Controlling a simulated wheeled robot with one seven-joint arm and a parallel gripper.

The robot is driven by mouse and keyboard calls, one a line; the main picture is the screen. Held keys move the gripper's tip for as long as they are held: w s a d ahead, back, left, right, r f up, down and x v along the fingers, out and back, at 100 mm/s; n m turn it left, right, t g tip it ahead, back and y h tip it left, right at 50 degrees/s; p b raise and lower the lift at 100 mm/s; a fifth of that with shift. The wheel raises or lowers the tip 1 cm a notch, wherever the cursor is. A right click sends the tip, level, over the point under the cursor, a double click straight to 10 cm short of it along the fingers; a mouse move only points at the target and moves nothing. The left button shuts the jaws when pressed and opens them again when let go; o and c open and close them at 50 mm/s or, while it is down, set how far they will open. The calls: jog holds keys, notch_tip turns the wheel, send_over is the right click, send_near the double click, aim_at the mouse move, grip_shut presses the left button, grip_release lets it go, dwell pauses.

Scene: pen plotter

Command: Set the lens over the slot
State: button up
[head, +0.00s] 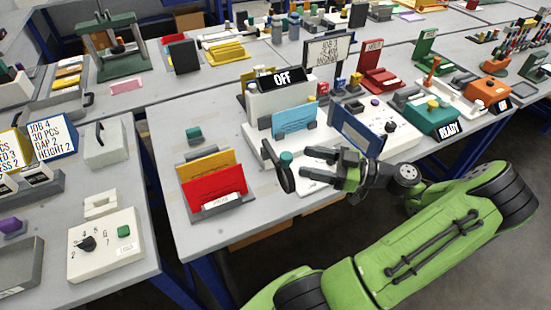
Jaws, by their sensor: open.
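A dark round piece (277,178), seen nearly edge-on, stands at the front left of the white machine base (254,139). It looks like the lens, with a teal knob (286,157) beside its upper right. My gripper (307,163) reaches in from the right, its two dark fingers apart and pointing left toward the knob. I see a small gap between the fingertips and the knob, with nothing held. The slot cannot be made out; the gripper and the dark piece cover part of the white base.
The machine's display (281,80) reads OFF, above a light blue card (294,121). A dark blue panel (356,131) stands close behind my gripper. A holder with red (214,185) and yellow cards is at the left. Bare grey table lies between holder and machine.

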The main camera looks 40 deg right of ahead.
jog(key=b+x, duration=0.1)
jog(key=x, duration=0.7)
jog(key=shift+w+a, duration=0.2)
jog(key=shift+w, duration=0.15)
grip_shut()
